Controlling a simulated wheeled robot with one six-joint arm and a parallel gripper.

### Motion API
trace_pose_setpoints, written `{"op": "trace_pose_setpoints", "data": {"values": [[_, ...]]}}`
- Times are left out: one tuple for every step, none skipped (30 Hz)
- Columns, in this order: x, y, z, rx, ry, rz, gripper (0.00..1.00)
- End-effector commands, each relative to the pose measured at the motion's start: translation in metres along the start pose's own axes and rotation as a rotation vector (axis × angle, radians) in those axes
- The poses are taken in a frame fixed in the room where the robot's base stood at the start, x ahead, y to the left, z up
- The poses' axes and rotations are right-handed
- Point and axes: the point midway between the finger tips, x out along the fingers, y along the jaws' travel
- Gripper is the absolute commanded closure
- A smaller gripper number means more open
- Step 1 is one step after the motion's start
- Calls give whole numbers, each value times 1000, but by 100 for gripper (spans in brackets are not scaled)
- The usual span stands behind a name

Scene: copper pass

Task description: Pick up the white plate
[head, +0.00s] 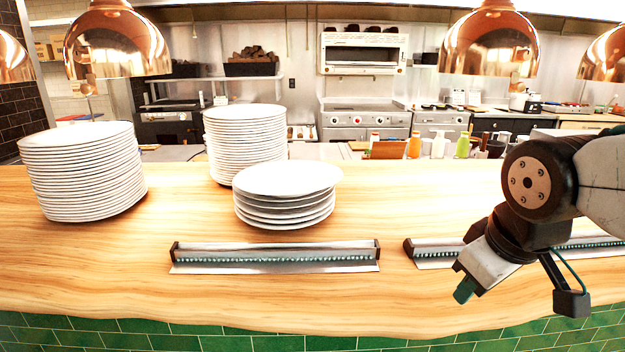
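White plates stand in three stacks on the wooden counter. A short stack (287,212) of several plates is nearest the middle, and its top plate (287,179) sits slightly off the ones below. A tall stack (245,140) stands just behind it to the left. Another tall stack (84,175) stands at the far left. My gripper (464,290) hangs at the right, over the counter's front part, well to the right of and apart from all the plates. It points down and left. Only one teal tip shows clearly, so its opening cannot be seen. No plate shows in it.
The wooden counter (350,300) has clear room in front. A metal ticket rail (275,258) lies before the short stack, and a second rail (435,253) lies partly behind my gripper. Copper lamps (115,45) and (490,45) hang above. Bottles (414,145) stand beyond the counter.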

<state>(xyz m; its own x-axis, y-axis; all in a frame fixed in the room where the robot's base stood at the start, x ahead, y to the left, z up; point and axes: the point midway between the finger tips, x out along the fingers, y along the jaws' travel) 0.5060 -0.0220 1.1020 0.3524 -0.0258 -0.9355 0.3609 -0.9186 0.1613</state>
Motion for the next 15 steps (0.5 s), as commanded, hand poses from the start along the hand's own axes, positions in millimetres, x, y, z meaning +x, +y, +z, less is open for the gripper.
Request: {"op": "trace_pose_setpoints", "data": {"values": [[11, 6, -30, -149, 72, 34, 70], [17, 10, -49, -249, 123, 63, 70], [24, 14, -76, -387, 192, 108, 70], [28, 16, -96, -492, 243, 146, 70], [32, 17, -116, -594, 293, 187, 70], [36, 17, -141, -728, 357, 245, 70], [38, 15, -159, -823, 401, 291, 70], [40, 13, -176, -914, 445, 338, 70], [42, 9, -196, -1027, 498, 399, 70], [43, 4, -210, -1103, 539, 435, 70], [43, 3, -222, -1164, 565, 495, 70], [43, 0, -237, -1243, 600, 561, 70], [42, -4, -247, -1297, 626, 602, 70], [42, -8, -255, -1345, 648, 640, 70], [42, -12, -264, -1400, 674, 686, 70]]}}
